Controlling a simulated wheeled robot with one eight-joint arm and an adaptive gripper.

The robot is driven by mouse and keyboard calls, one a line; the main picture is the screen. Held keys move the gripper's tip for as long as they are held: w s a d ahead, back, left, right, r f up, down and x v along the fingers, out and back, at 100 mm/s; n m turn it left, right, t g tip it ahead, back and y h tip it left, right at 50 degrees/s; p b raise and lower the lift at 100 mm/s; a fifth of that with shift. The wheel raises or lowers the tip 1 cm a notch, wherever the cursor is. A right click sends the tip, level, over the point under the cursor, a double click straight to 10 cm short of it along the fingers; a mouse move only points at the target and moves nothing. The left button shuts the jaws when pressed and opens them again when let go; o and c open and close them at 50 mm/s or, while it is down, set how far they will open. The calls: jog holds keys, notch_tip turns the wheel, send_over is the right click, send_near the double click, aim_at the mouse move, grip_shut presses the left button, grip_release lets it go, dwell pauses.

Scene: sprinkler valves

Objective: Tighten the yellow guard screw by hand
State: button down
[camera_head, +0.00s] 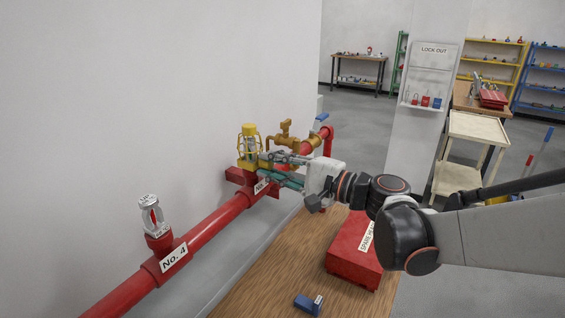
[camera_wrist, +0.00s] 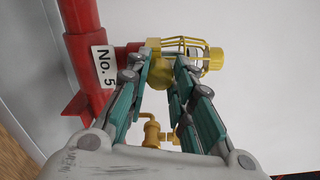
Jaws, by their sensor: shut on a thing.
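A yellow wire guard (camera_head: 248,140) stands around a sprinkler head on the No. 5 outlet of the red wall pipe (camera_head: 215,222). The guard also shows at the top of the wrist view (camera_wrist: 207,52). My gripper (camera_head: 266,166) reaches to the guard's lower part from the right, with its green-padded fingers level with the base. In the wrist view, the fingertips (camera_wrist: 164,68) are closed around the yellow guard screw (camera_wrist: 173,78) at the guard's base. The fingers hide much of the screw, and I cannot tell how far it is screwed in.
A brass valve assembly (camera_head: 287,136) sits close behind my gripper. A wooden bench (camera_head: 262,285) below holds a red box (camera_head: 352,262) and a small blue object (camera_head: 308,303).

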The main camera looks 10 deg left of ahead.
jog(key=c, duration=1.4)
grip_release()
jog(key=shift+o, duration=0.2)
jog(key=v, duration=1.2)
jog(key=shift+s+f, duration=0.1)
jog(key=shift+f, duration=0.05)
